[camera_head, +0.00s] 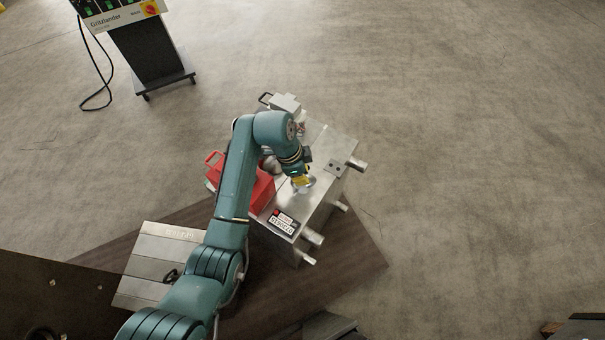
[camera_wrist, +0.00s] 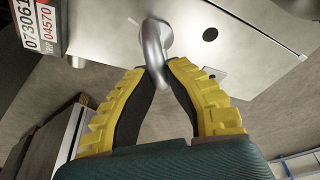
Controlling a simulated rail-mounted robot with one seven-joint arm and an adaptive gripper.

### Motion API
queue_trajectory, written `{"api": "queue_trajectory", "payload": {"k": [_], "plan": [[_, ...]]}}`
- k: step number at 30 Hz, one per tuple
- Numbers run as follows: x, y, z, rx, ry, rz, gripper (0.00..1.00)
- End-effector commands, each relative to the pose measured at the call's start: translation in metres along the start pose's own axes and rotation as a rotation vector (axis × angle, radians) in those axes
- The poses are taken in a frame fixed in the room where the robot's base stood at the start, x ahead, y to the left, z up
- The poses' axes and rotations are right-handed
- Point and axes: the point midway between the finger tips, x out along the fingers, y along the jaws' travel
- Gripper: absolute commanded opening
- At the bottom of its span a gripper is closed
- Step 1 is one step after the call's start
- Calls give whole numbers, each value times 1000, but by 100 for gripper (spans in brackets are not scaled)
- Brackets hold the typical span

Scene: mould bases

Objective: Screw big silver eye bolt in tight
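The big silver eye bolt (camera_wrist: 152,42) stands in the face of the steel mould base (camera_wrist: 225,22) in the wrist view. Its round base meets the plate, and I cannot see a gap there. My gripper (camera_wrist: 157,72) has yellow fingers with black inner pads. The fingertips close on the ring's near part from both sides. In the head view my gripper (camera_head: 302,181) is low over the top of the mould base (camera_head: 318,207), and the bolt is too small there to judge. The thread is hidden.
A red case (camera_head: 257,190) sits beside my arm on the mould base's left. A label plate (camera_head: 283,222) lies near the front edge. Steel pins (camera_head: 357,164) stick out on the right. Another metal block (camera_head: 160,255) is at lower left. Open floor lies to the right.

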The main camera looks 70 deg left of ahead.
Motion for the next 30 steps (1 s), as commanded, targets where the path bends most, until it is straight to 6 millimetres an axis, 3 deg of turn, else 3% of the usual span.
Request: {"api": "queue_trajectory", "payload": {"k": [5, 18, 30], "plan": [[-1, -1, 0, 45, -2, 11, 0], [4, -1, 0, 720, -3, 188, 0], [5, 0, 1, 821, -3, 215, 0]]}}
